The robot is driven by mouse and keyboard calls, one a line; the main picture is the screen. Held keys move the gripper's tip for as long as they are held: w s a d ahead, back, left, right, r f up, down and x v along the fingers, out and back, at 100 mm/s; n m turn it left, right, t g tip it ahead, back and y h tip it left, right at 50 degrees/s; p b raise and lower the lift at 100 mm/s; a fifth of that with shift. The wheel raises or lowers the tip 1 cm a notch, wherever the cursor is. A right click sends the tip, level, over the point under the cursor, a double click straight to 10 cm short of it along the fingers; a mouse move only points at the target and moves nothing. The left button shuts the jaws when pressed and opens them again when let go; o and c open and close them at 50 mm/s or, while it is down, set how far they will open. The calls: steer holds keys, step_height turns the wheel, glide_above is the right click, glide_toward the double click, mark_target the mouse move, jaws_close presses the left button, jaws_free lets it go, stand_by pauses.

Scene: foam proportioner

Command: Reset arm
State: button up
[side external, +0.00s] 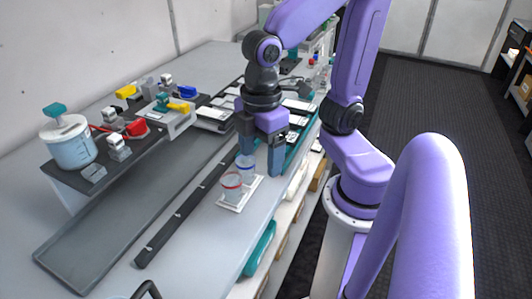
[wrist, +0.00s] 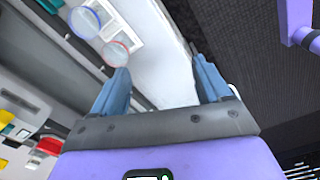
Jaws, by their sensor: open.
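My gripper (side external: 258,164) points down over the front edge of the bench, with its two blue-grey fingers spread apart. In the wrist view, the fingers (wrist: 162,72) are open with nothing between them. A clear cup with a blue rim (side external: 246,167) and a clear cup with a red rim (side external: 231,187) stand on a white plate (side external: 236,207). In the wrist view, the blue-rimmed cup (wrist: 85,22) and the red-rimmed cup (wrist: 116,53) lie beyond the left finger, outside the jaws. The side view does not show the exact gap between finger and blue-rimmed cup.
A long grey tray (side external: 90,238) and a dark rail (side external: 180,215) lie in front. Open shelves sit below the bench edge.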

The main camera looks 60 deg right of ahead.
steer(key=shift+s+d+f, duration=0.3)
steer(key=shift+s+d, duration=0.05)
steer(key=shift+s, duration=0.15)
steer(key=shift+m, duration=0.3)
steer(key=s+d+f, duration=0.2)
steer(key=shift+s+d+f, duration=0.15)
steer(key=shift+s, duration=0.25)
stand_by(1.5)
